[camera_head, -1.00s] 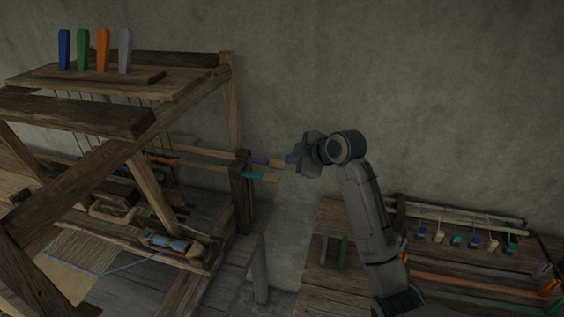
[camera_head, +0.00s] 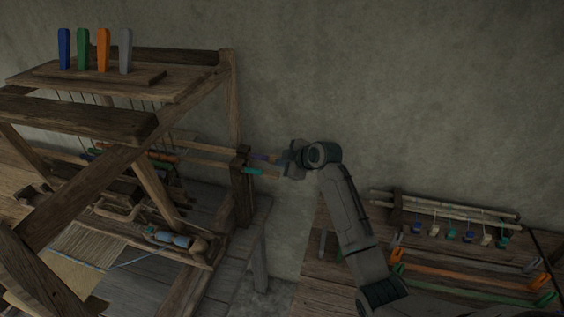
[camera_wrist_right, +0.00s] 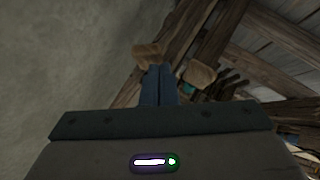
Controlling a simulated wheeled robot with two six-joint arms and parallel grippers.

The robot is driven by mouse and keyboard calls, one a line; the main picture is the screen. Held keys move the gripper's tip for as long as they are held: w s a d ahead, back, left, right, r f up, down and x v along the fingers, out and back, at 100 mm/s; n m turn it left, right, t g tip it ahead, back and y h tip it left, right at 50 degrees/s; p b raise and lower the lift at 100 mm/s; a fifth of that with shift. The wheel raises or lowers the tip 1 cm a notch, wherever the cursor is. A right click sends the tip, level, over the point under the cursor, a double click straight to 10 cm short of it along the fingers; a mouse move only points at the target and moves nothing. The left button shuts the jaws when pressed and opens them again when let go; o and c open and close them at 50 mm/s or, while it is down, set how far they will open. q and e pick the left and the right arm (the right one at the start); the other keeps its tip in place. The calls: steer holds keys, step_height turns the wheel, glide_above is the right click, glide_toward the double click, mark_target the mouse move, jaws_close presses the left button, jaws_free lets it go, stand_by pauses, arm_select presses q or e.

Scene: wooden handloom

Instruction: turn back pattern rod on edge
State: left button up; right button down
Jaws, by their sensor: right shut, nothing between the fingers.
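Two flat wooden rods stick out from the right side of the loom, past its right post (camera_head: 242,195). The upper rod (camera_head: 212,158) has a purple band near its end. The lower rod (camera_head: 222,166) has a teal band near its end. My right gripper (camera_head: 281,162) is at the rod ends, with its fingers shut and empty. In the right wrist view the shut fingers (camera_wrist_right: 158,84) lie between two wooden rod ends, one at upper left (camera_wrist_right: 147,56) and one at right (camera_wrist_right: 199,74). I cannot tell whether they touch. My left gripper is not in view.
The wooden loom frame (camera_head: 140,75) fills the left, with several coloured pegs on top. A side table (camera_head: 330,265) at the right holds a rack with small hanging tags (camera_head: 450,232) and coloured-ended rods. A bare wall stands behind.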

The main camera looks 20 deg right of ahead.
steer(key=t+b, duration=0.1)
steer(key=b, duration=0.1)
steer(key=f+n+t+b, duration=0.1)
steer(key=shift+s+a+h+b, duration=0.1)
steer(key=shift+s+h+b, duration=0.05)
steer(key=shift+h+b, duration=0.2)
steer(key=shift+r, duration=0.1)
